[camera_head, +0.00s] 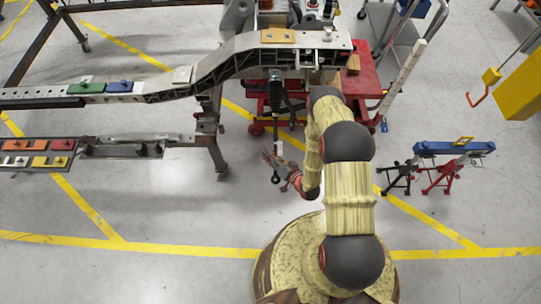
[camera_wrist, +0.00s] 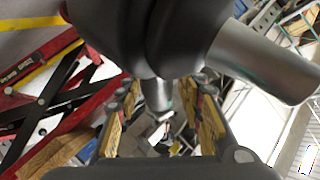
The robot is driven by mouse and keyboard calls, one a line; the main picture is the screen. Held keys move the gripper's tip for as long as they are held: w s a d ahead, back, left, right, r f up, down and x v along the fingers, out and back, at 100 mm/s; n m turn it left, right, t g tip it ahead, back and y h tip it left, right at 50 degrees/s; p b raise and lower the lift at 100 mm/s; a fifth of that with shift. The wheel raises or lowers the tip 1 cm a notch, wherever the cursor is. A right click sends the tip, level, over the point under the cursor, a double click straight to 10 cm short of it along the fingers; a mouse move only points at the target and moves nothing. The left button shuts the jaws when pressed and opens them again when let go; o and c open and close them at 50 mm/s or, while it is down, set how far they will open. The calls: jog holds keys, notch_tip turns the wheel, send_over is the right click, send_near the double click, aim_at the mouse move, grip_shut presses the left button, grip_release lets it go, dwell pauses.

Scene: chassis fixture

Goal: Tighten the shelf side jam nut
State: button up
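My gripper (camera_head: 273,167) is at the lower end of a dark strut (camera_head: 276,95) that hangs under the grey chassis rail (camera_head: 230,53). In the wrist view my gripper (camera_wrist: 165,118) has its two yellow-padded fingers spread apart. A narrow grey metal rod (camera_wrist: 157,95) shows in the gap between them, below a large dark rounded body (camera_wrist: 135,30). I cannot tell whether either finger touches the rod. A thicker grey cylinder (camera_wrist: 262,62) runs off to the right. I cannot pick out the jam nut in either view.
A red lift cart (camera_head: 368,88) stands under the rail's right end; its crossed bars (camera_wrist: 62,95) fill the wrist view's left. Tool trays (camera_head: 38,153) are at left, red and black stands (camera_head: 440,178) at right. Yellow-lined floor is open around my base.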

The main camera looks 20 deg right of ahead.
jog(key=shift+c, duration=1.1)
